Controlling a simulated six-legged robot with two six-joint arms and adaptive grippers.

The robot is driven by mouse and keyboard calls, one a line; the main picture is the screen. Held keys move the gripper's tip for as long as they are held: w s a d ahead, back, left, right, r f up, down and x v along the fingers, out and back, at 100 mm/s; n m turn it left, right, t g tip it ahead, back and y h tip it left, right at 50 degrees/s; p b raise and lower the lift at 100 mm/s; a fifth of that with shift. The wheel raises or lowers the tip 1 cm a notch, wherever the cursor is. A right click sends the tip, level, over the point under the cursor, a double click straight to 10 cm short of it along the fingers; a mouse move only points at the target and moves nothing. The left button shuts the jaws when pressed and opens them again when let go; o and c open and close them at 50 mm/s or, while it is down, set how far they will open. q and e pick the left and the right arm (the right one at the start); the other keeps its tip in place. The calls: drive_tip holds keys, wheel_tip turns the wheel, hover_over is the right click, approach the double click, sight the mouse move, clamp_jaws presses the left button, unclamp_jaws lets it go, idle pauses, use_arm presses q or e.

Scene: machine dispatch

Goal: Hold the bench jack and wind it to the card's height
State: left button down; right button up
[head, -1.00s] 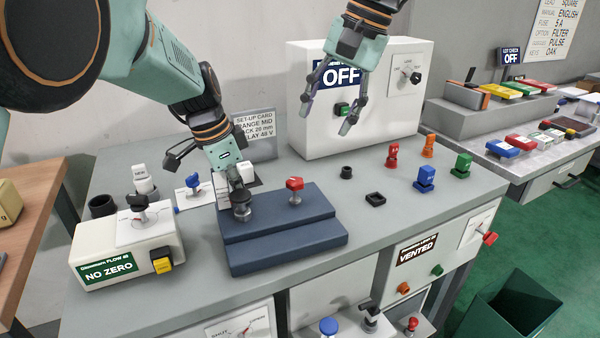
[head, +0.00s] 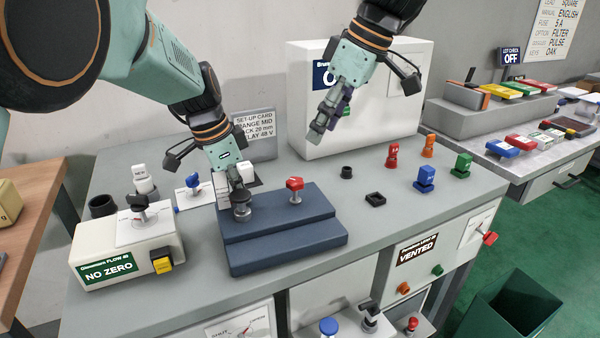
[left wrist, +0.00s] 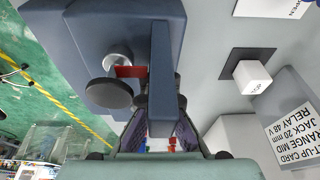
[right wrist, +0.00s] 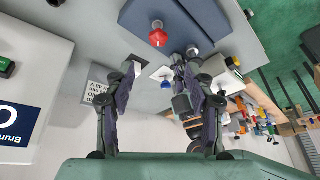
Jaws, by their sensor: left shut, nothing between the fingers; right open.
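A dark blue stepped block (head: 285,243), which looks like the bench jack, lies on the grey bench. A red-topped knob (head: 295,187) stands on it, with a grey round knob (head: 242,212) at its left end. My left gripper (head: 236,190) is shut at that left end, pointing down; its fingers (left wrist: 158,125) show beside the block's raised edge, and contact is unclear. My right gripper (head: 318,130) hangs above and behind the block; its fingers are apart and empty in the right wrist view (right wrist: 160,105). The set-up card (head: 254,130) reads jack 20 mm.
A white cabinet (head: 310,140) with an OFF sign stands behind. A NO ZERO box (head: 120,255) is at left. A white block on a dark square (left wrist: 252,76) is close behind the jack. Several coloured knobs (head: 425,178) stand at right.

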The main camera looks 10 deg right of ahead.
sight(296, 181)
drive_tip(key=shift+n, duration=0.7)
drive_tip(key=x, duration=1.2)
drive_tip(key=shift+w, duration=0.1)
drive_tip(key=shift+c, duration=0.2)
drive_tip(key=c, duration=1.1)
